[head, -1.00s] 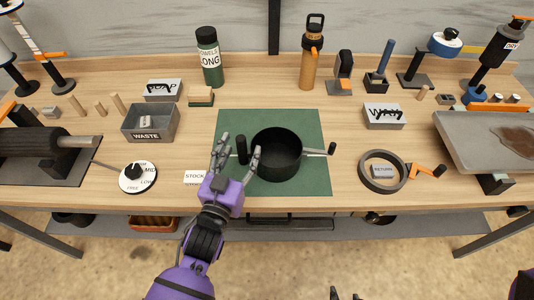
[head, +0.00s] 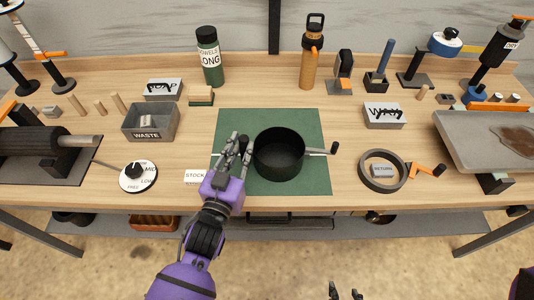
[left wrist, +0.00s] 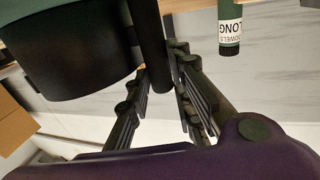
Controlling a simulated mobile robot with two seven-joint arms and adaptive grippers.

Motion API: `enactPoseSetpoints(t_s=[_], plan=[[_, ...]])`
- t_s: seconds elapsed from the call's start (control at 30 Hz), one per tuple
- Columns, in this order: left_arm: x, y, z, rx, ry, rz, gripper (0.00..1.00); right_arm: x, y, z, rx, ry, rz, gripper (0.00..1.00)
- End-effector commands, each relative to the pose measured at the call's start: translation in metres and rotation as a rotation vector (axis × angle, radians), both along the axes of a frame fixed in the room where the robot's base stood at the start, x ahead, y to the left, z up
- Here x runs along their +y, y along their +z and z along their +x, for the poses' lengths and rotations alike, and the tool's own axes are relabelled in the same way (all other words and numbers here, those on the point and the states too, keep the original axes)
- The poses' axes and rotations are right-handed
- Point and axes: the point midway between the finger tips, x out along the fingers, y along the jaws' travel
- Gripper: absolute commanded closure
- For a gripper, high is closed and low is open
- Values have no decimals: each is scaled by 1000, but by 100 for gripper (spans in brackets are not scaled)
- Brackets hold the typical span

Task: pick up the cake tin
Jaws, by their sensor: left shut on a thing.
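The cake tin (head: 279,154) is a round black pan standing on the green mat (head: 300,185), with a dark handle on each side. My left gripper (head: 236,147) is shut on its left upright handle, just beside the tin's wall. In the left wrist view the tin (left wrist: 70,60) is at upper left, and its handle (left wrist: 150,50) runs down between the fingers of my left gripper (left wrist: 165,100). The fingers hide part of the handle in the head view. My right gripper (head: 345,291) shows only its two spread fingertips at the bottom edge, empty.
A STOCK label (head: 197,177) lies left of the mat. A round ring stand (head: 363,180) marked RETURN is to the right. The WASTE bin (head: 170,125), a green bottle (head: 211,65) and an orange bottle (head: 308,65) stand farther back.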

Motion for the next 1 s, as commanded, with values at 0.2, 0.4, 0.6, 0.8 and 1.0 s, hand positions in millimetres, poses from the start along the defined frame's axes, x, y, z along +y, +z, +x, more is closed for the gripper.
enactPoseSetpoints(t_s=[0.2,0.4,0.6,0.8,1.0], plan=[[-1,2,0,-3,-1,-3,100,-1,0,-3,5,-2,-1,60],[0,12,1,-6,-1,-3,100,-2,1,-7,9,-4,-2,60],[-1,45,-10,-6,-1,-4,100,-2,4,-4,4,-5,-1,60],[-6,92,-50,-5,0,-4,100,-1,6,-1,-2,-5,0,60],[-11,110,-98,4,1,-6,100,-1,-3,-6,12,-3,0,60]])
